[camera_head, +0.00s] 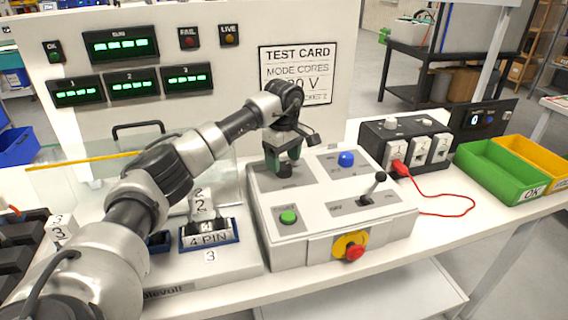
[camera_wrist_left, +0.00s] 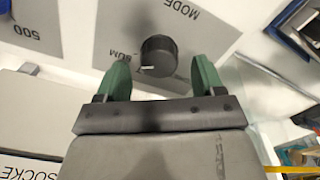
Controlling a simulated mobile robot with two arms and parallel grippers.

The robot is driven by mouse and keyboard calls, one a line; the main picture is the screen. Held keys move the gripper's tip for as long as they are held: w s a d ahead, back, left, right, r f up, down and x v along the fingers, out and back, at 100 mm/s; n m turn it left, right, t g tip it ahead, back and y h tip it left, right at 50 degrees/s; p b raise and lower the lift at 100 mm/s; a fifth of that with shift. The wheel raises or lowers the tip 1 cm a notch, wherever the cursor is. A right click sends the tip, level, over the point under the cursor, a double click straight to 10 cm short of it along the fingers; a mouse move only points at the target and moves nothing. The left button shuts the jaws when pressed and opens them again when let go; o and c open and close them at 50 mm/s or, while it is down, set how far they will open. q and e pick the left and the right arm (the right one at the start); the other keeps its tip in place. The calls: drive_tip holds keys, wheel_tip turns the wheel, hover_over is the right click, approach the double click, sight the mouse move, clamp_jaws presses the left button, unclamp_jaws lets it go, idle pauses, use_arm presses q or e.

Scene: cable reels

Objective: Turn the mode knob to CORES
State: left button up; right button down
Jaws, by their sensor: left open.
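The mode knob is a small round black knob on a grey plate marked MODE. In the left wrist view the knob (camera_wrist_left: 158,55) has a short white mark on its edge, toward a short label that is hard to read. My left gripper (camera_head: 283,158) is open, with green fingers, just above the knob in the head view, pointing down. In the left wrist view my left gripper (camera_wrist_left: 162,78) has one finger on each side of the knob, with gaps; I cannot tell whether they reach its height. My right gripper is not in view.
The control box (camera_head: 290,240) also carries a green button (camera_head: 288,216), a blue button (camera_head: 346,159), a black lever (camera_head: 374,186) and a red stop knob (camera_head: 354,252). A test card (camera_head: 297,75) behind reads MODE CORES. A red cable (camera_head: 450,196) lies to the right.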

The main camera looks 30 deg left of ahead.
use_arm(q)
drive_tip(key=shift+f, duration=1.05)
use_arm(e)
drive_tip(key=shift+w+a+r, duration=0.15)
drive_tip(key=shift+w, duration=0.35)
use_arm(q)
drive_tip(key=c, duration=0.9)
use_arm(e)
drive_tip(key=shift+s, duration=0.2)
